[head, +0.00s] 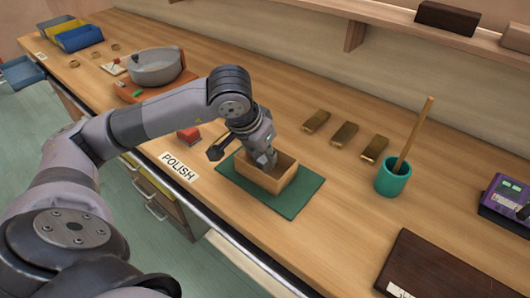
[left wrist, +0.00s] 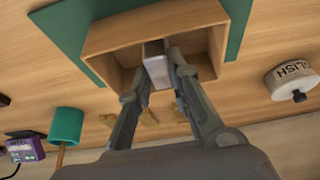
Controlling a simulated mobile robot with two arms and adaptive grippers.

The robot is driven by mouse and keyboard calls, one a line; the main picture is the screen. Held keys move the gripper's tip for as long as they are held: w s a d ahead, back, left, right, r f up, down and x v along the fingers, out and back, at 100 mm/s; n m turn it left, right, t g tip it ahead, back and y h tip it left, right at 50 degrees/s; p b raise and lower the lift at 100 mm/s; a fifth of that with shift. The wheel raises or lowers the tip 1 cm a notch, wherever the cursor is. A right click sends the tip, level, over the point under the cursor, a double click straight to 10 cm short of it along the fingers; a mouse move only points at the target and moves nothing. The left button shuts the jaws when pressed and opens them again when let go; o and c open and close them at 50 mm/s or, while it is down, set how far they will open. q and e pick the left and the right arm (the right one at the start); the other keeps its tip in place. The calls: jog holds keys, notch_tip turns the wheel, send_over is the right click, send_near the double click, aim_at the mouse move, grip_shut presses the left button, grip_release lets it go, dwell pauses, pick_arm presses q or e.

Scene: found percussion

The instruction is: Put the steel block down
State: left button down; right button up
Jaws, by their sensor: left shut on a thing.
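My left gripper (head: 263,155) reaches down into an open wooden box (head: 285,180) on a green mat (head: 302,196). In the left wrist view the fingers (left wrist: 160,68) are shut on the steel block (left wrist: 156,66), a pale grey piece between the fingertips. The block is at the box's opening, within its walls. I cannot tell whether it touches the box floor. In the head view the gripper and the box wall largely hide the block. My right gripper is not in view.
Several brass bars (head: 345,135) lie behind the box. A teal cup (head: 393,178) with a wooden stick stands to the right, near a dark board (head: 440,268). A POLISH label (head: 179,166) lies left of the mat. A round pale container (left wrist: 293,80) shows in the wrist view.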

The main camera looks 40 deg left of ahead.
pick_arm(q)
jog(key=shift+f, duration=0.25)
jog(key=c, duration=1.5)
grip_release()
jog(key=shift+r, duration=0.15)
jog(key=shift+r, duration=0.25)
jog(key=shift+r+p, duration=0.4)
jog(key=shift+p, duration=0.35)
jog(key=v, duration=1.1)
jog(key=shift+s+r, duration=0.25)
jog(key=shift+r, duration=0.05)
